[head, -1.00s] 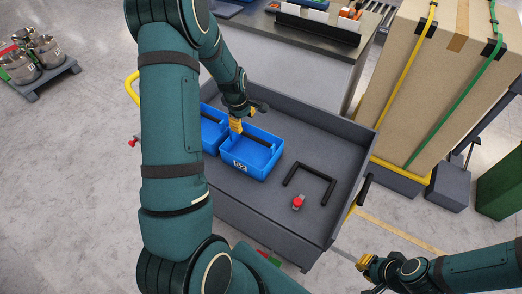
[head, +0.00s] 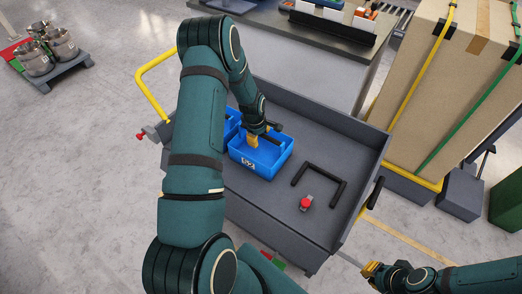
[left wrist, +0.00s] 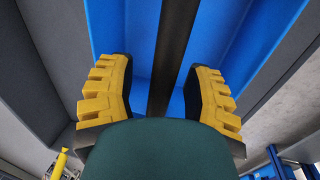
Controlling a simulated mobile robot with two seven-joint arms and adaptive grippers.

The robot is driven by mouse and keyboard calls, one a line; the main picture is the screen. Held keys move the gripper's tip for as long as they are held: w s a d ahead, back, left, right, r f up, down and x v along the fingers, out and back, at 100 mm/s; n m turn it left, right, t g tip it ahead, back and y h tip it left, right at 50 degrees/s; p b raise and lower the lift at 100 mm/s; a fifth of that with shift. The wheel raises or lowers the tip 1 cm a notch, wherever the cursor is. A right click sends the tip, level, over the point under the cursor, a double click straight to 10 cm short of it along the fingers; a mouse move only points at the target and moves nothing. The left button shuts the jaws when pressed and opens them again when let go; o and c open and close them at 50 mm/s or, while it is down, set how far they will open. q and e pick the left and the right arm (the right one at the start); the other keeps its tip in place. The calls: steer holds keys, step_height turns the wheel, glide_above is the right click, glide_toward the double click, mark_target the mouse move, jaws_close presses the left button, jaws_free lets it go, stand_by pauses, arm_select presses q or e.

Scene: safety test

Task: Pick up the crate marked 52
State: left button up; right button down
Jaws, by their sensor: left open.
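A blue crate (head: 262,172) stands in the grey cart, with a white mark on its front that is too small to read surely. A dark handle bar (left wrist: 172,60) spans it. A second blue crate (head: 232,122) stands to its left, partly hidden by my left arm. My left gripper (head: 253,141) is at the marked crate. In the left wrist view it is open (left wrist: 160,92), its yellow fingers on either side of the dark bar, with the blue crate interior beyond. My right gripper (head: 371,270) is outside the cart at lower right; its opening cannot be made out.
The grey cart (head: 240,205) has raised walls around its bed. A workbench (head: 310,65) stands behind; a strapped cardboard box (head: 440,85) is at right.

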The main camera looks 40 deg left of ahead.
arm_select(q)
steer(key=shift+o, duration=0.2)
jaws_close()
stand_by(0.3)
